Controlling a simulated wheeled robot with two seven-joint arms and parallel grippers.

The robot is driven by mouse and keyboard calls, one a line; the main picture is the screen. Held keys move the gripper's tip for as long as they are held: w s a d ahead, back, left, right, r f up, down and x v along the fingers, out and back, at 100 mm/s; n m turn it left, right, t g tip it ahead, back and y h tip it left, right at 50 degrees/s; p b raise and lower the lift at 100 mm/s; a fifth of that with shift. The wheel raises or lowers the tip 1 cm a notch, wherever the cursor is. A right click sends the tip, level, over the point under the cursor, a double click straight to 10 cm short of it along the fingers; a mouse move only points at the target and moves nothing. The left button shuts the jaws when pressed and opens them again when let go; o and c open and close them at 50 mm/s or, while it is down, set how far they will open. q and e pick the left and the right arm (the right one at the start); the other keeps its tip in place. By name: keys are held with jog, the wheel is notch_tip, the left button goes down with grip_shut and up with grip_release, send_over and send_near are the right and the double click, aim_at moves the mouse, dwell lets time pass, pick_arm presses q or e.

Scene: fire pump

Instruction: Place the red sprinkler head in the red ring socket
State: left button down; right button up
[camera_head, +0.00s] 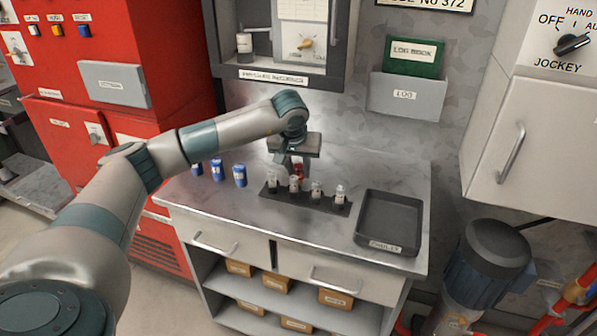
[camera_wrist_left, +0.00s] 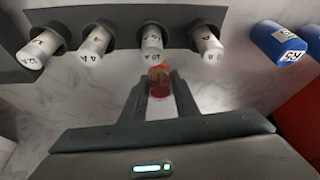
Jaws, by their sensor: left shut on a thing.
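The red sprinkler head (camera_wrist_left: 158,82) is small and sits between the two fingertips of my left gripper (camera_wrist_left: 159,86), which is shut on it. It shows as a small red spot in the head view (camera_head: 298,170), beneath my left gripper (camera_head: 296,168). The gripper points down over the steel counter, just behind a black rack (camera_head: 326,204). Several white labelled cylinders stand in the rack; one (camera_wrist_left: 152,42) is right beyond the fingertips in the wrist view. I cannot make out a red ring socket in either view. My right gripper is not in view.
Several blue cylinders (camera_head: 240,176) stand left of the rack on the counter (camera_head: 225,205). An empty black tray (camera_head: 390,222) lies to the right. A wall cabinet (camera_head: 285,75) hangs behind. A red cabinet (camera_head: 140,60) stands at the left. The counter front left is clear.

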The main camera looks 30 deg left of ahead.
aim_at(299, 163)
pick_arm(q)
jog(key=shift+r, duration=0.15)
